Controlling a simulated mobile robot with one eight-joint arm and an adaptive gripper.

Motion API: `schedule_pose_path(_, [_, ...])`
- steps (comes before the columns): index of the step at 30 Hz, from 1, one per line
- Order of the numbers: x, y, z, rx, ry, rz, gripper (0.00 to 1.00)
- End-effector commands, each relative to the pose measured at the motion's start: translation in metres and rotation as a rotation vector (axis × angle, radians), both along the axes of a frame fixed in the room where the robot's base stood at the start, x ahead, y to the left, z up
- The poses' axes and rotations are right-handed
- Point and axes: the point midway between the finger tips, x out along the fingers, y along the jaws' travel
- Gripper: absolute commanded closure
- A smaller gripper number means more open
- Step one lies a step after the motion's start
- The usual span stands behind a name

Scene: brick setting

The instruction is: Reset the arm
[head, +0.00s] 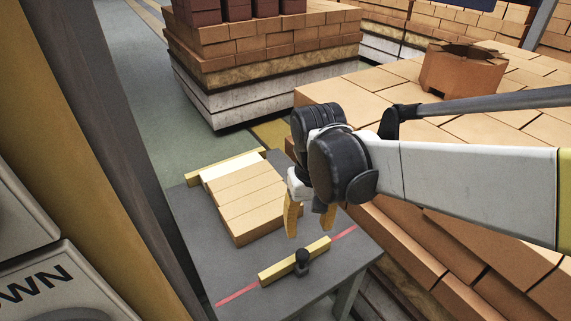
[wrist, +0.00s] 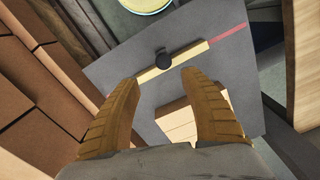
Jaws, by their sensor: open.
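My gripper (head: 309,222) hangs from my arm above the grey table, its yellow fingers pointing down. It is open and empty. In the wrist view the two fingers (wrist: 160,112) are spread apart, with the tabletop visible between them. My arm reaches in from the right side of the head view, and the dark wrist joints hide part of the table and bricks behind them.
The grey table (head: 190,222) bears several tan bricks (head: 250,197) and a yellow bar (head: 279,267) with a black knob (head: 302,258) on a red line. Stacked bricks (head: 400,75) stand close on the right; another brick pallet (head: 262,50) stands behind. A post is at left.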

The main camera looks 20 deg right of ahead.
Motion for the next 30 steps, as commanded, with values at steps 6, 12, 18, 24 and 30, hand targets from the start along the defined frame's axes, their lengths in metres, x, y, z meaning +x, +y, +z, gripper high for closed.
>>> schedule_pose_path(6, [-0.012,0.006,0.018,-0.01,-0.191,0.037,0.48])
schedule_pose_path(12, [-0.021,0.013,0.036,-0.026,-0.449,0.083,0.48])
schedule_pose_path(18, [-0.024,0.016,0.045,-0.036,-0.594,0.107,0.48])
schedule_pose_path(24, [-0.024,0.016,0.047,-0.038,-0.616,0.111,0.48])
schedule_pose_path(30, [-0.024,0.016,0.046,-0.037,-0.615,0.11,0.48])
